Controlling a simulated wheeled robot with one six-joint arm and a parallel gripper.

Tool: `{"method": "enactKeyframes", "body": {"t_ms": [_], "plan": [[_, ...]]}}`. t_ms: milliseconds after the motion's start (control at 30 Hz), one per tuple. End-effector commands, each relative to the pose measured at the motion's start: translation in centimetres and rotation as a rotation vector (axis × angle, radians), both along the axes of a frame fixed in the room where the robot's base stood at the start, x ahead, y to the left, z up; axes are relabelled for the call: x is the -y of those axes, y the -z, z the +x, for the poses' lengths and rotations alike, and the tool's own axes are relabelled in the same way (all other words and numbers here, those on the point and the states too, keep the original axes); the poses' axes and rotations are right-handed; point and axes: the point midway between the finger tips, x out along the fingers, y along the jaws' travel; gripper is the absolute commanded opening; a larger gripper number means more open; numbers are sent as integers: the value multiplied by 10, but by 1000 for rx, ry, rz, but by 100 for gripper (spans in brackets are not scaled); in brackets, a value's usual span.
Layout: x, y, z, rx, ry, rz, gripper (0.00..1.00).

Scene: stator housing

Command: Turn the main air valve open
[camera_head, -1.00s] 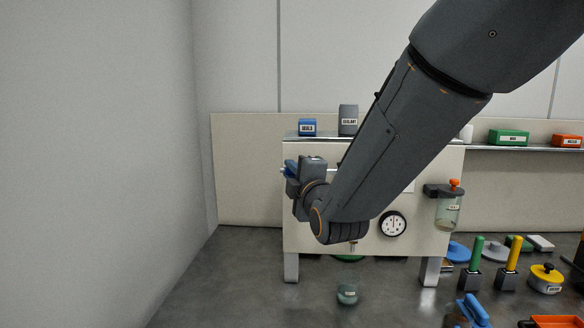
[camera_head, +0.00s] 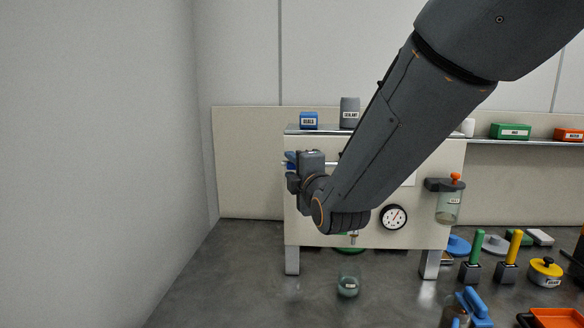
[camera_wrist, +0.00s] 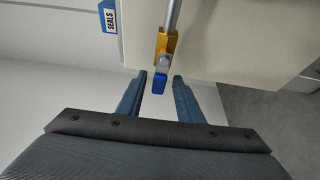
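The valve shows in the wrist view as a yellow body (camera_wrist: 166,44) on a grey pipe (camera_wrist: 173,14). Its short blue lever (camera_wrist: 159,84) points toward my gripper, roughly in line with the pipe in that view. My gripper (camera_wrist: 160,78) is open, with one blue finger on each side of the lever and a visible gap on both sides. In the head view my gripper (camera_head: 290,162) is at the left end of the cream panel (camera_head: 420,225), largely hidden by my wrist. The valve is mostly hidden there.
A round gauge (camera_head: 394,216) and an orange-topped jar (camera_head: 448,204) are on the panel. A blue SEALS box (camera_head: 309,120) and a grey SEALANT container (camera_head: 350,111) stand on top. A glass jar (camera_head: 348,287) stands below. Free room lies to the left.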

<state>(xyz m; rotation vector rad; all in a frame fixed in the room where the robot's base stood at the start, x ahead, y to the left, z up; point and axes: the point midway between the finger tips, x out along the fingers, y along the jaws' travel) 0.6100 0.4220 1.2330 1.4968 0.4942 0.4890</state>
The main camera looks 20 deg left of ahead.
Motion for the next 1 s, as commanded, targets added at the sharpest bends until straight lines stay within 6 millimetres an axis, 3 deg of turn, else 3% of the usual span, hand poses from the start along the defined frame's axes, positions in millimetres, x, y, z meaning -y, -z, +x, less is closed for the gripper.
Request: {"method": "enactKeyframes", "body": {"t_ms": [367,700,1000], "plan": [[5,-1,-6,2,1,3,33],[33,-1,-45,2,0,3,33],[45,-1,-63,1,0,1,33]]}}
